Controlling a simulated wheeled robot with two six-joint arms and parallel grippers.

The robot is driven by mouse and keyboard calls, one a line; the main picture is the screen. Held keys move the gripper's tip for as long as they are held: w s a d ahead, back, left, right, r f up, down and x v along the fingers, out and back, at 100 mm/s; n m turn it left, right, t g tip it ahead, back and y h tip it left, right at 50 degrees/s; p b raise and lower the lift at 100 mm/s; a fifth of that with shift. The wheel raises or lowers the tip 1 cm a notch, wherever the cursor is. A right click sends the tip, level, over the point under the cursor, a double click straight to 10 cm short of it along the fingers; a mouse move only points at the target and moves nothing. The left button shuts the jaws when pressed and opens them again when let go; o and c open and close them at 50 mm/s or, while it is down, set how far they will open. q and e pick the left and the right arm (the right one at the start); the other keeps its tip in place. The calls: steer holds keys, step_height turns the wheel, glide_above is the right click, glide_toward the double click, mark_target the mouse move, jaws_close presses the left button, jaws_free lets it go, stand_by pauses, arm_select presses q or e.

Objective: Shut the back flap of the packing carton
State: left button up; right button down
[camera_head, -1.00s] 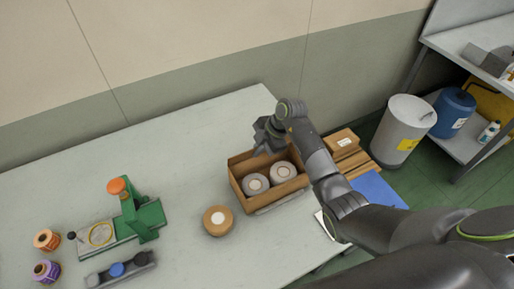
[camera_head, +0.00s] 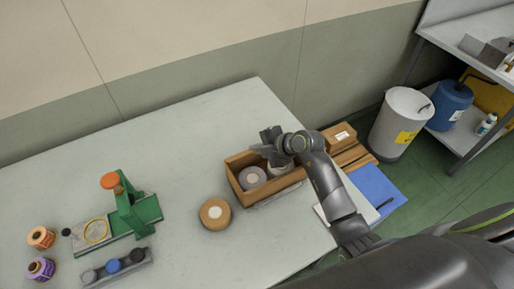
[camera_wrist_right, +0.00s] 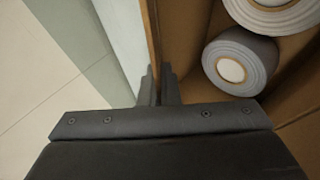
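The packing carton (camera_head: 276,190) stands open near the table's right end, with two grey tape rolls (camera_head: 252,178) inside. The rolls also show in the right wrist view (camera_wrist_right: 240,62). My right gripper (camera_head: 268,142) is at the carton's back side, partly hiding that side and one roll. In the right wrist view, the back flap (camera_wrist_right: 149,35) shows almost edge-on as a thin brown strip running between the two fingertips (camera_wrist_right: 160,85). The fingers are close together on either side of it, with little gap visible. My left gripper is not in view.
A brown tape roll (camera_head: 215,213) lies left of the carton. A green device (camera_head: 130,212), a small rack (camera_head: 115,267) and spools (camera_head: 41,237) stand further left. Bins (camera_head: 400,120) and a shelf stand beyond the right end. The table behind the carton is clear.

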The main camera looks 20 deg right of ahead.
stand_by(0.3)
steer(key=c, duration=1.6)
jaws_free()
steer(key=shift+c, duration=0.2)
steer(key=b+v, duration=0.1)
steer(key=v, duration=1.6)
steer(key=shift+s+b, duration=0.2)
steer(key=shift+b, duration=0.1)
steer(key=shift+d+r, duration=0.1)
